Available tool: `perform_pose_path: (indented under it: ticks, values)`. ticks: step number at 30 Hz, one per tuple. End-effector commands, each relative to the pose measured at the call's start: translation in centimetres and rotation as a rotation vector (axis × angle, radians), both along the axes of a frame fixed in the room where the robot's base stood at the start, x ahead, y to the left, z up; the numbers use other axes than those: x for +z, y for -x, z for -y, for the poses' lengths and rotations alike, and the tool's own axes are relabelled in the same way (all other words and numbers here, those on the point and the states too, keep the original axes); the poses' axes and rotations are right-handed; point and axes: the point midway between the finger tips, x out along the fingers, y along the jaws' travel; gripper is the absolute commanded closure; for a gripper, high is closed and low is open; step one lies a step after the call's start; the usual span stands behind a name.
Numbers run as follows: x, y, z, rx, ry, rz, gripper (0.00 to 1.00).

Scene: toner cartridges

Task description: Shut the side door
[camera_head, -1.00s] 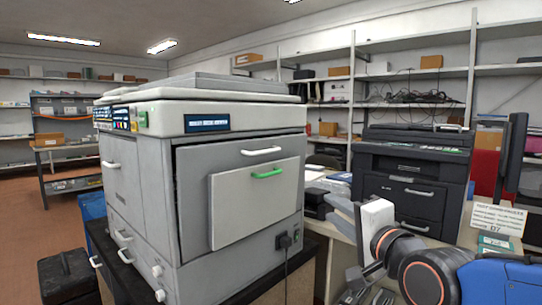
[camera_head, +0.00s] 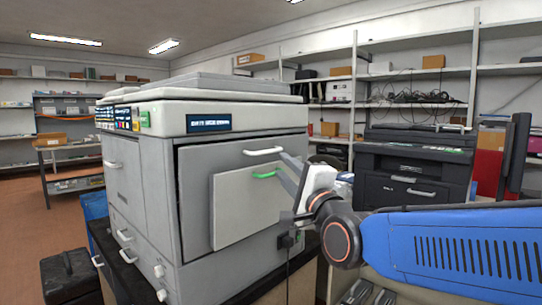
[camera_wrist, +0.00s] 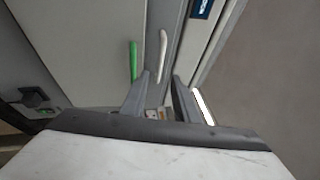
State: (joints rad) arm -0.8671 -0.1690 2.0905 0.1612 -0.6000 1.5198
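The grey copier (camera_head: 150,180) has a large side door (camera_head: 195,210) with a white handle (camera_head: 262,151). A dark gap runs along the door's top and left edges; I cannot tell how far it stands open. A smaller, lighter panel (camera_head: 235,210) with a green handle (camera_head: 264,175) lies on its face. My gripper (camera_head: 286,166) is at the door's right side, near both handles. In the wrist view my gripper (camera_wrist: 162,77) is open and empty, the white handle (camera_wrist: 162,50) beyond its fingertips and the green handle (camera_wrist: 133,60) to the left. Contact cannot be told.
A plug (camera_head: 285,241) with a cable sits low on the copier's side. A black printer (camera_head: 410,175) stands at right behind my arm. Shelves (camera_head: 400,105) line the back wall. A black bin (camera_head: 65,275) stands on the floor at left.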

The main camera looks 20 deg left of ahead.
Motion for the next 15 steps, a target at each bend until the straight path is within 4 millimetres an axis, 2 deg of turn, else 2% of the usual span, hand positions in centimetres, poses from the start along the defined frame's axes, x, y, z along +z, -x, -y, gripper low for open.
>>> perform_pose_path:
  ticks: [9,15]
  values:
    - [1.2,-3.9,-3.7,-0.001,0.001,0.0,0.72]
    - [1.8,-5.6,-5.4,-0.001,0.001,-0.001,0.72]
